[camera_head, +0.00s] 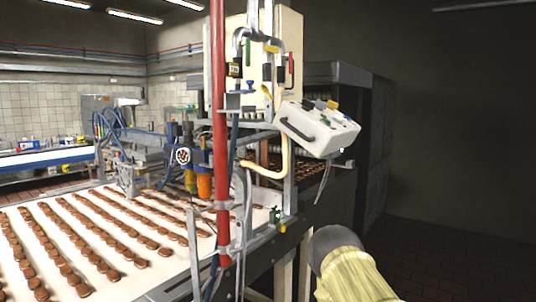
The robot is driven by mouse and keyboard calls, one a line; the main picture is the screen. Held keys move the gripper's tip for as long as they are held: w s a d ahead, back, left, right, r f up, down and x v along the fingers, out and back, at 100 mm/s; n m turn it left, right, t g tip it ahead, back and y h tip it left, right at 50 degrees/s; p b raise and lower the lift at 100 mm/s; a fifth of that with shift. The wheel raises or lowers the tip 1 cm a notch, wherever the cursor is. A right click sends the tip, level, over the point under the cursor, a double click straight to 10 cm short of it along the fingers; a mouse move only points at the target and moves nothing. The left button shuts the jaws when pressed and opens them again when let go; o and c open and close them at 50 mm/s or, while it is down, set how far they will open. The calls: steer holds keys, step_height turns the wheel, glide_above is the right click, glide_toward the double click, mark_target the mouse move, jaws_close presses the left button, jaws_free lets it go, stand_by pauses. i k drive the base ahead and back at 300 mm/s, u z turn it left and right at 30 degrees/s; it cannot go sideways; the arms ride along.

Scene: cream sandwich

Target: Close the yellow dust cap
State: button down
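A small yellow piece (271,48) sits on the front of the upright cream cabinet (262,85), beside black and green connectors. Another small yellow piece (331,104) is on the top edge of the tilted white control box (310,128). I cannot tell which of these is the dust cap, nor whether a cap is open or closed. A pale yellow part with a grey end, likely my own arm, shows at the lower right, apart from both boxes. My gripper is not visible.
A red post (219,130) stands in front of the cabinet's left side. A white conveyor (160,282) carries rows of brown biscuits at the left. Cables and a cream hose (275,174) hang below the cabinet. The dark floor (455,255) at the right looks clear.

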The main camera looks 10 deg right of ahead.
mark_target(264, 88)
steer(key=z, duration=0.6)
steer(key=i, duration=0.5)
steer(key=z, duration=0.65)
steer(key=i, duration=0.6)
steer(key=u, duration=0.1)
